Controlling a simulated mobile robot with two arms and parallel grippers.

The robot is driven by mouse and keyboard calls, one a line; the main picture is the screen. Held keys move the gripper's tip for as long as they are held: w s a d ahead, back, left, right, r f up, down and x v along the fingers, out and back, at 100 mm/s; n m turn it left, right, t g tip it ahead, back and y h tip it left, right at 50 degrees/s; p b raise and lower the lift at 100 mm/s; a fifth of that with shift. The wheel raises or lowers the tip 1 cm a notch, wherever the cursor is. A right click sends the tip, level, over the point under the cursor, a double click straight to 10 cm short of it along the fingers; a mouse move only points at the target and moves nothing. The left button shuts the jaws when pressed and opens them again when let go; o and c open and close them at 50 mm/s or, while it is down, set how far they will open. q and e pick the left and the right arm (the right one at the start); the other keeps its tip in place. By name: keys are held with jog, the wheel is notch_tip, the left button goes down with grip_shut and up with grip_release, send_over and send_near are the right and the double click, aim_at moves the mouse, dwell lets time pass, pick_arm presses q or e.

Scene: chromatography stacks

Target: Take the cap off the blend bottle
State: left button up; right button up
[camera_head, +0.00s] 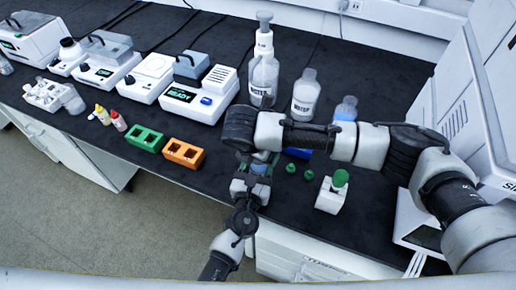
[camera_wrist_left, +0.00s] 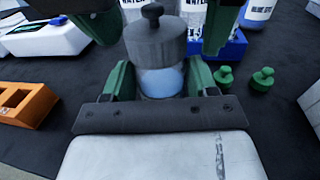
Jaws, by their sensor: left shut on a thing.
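The blend bottle (camera_wrist_left: 160,82) stands upright in the left wrist view, clear with pale blue liquid. Its grey cap (camera_wrist_left: 156,42) with a dark knob is on top. My left gripper (camera_wrist_left: 160,90) is shut on the bottle's body, below the cap. My right gripper (camera_wrist_left: 155,25) reaches in from above, its fingers apart on either side of the cap, with gaps visible. In the head view my left gripper (camera_head: 255,180) is low at the front of the bench, and my right gripper (camera_head: 240,135) is above it. The bottle is mostly hidden there by the arms.
Two small green caps (camera_head: 291,168) lie right of the bottle, near a white stand (camera_head: 330,197) with a green top. A blue rack (camera_wrist_left: 236,46) is behind. Green (camera_head: 145,139) and orange (camera_head: 184,153) blocks lie left. Wash bottles (camera_head: 264,75) stand behind my right arm.

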jog(key=c, duration=1)
jog(key=shift+r, duration=0.2)
jog(key=shift+r, duration=1)
jog(key=shift+r, duration=2)
pick_arm(q)
jog(key=o, duration=1.4)
jog(key=shift+c, duration=0.2)
